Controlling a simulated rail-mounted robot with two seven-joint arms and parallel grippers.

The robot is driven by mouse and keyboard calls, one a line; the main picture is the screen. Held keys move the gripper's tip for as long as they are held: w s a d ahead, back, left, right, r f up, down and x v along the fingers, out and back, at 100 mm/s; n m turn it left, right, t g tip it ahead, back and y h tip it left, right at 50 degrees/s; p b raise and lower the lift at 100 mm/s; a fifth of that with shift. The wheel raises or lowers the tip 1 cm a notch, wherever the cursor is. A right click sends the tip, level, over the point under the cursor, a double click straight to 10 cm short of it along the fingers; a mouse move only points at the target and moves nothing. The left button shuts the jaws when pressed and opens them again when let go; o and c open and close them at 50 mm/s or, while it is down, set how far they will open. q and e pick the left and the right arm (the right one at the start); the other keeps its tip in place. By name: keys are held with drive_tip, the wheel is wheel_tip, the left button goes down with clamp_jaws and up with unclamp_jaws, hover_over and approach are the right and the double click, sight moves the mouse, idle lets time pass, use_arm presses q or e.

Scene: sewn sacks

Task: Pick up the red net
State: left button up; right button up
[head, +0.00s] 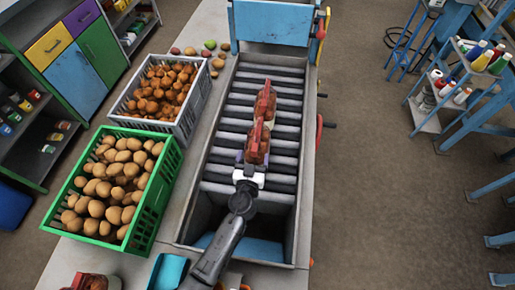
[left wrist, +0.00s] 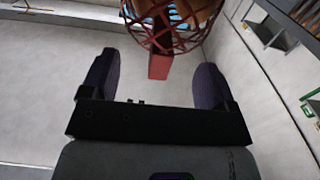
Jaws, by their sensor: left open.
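A red net sack (head: 257,145) filled with brownish-orange produce lies on the grey rollers, with a red strip standing up from it. A second red net sack (head: 265,100) lies just beyond it. My left gripper (head: 252,164) is at the near end of the nearer sack. In the left wrist view the left gripper (left wrist: 156,62) is open, with one dark finger on each side. The red net (left wrist: 182,28) shows at the top of that view, and its flat red tail (left wrist: 160,66) hangs between the fingers. Contact is not clear. The right gripper is not seen.
A green crate of potatoes (head: 163,180) and a grey crate of onions (head: 188,122) stand left of the roller conveyor (head: 225,155). Loose vegetables (head: 209,44) lie behind them. A blue panel (head: 272,22) closes the far end. A teal tray (head: 168,272) is near the front.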

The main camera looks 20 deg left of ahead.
sight(256, 145)
use_arm(q)
drive_tip(key=shift+w+a, duration=0.25)
drive_tip(key=shift+w, duration=1.05)
drive_tip(key=shift+w+a, duration=0.25)
drive_tip(key=shift+w, duration=1.05)
drive_tip(key=shift+c, duration=0.2)
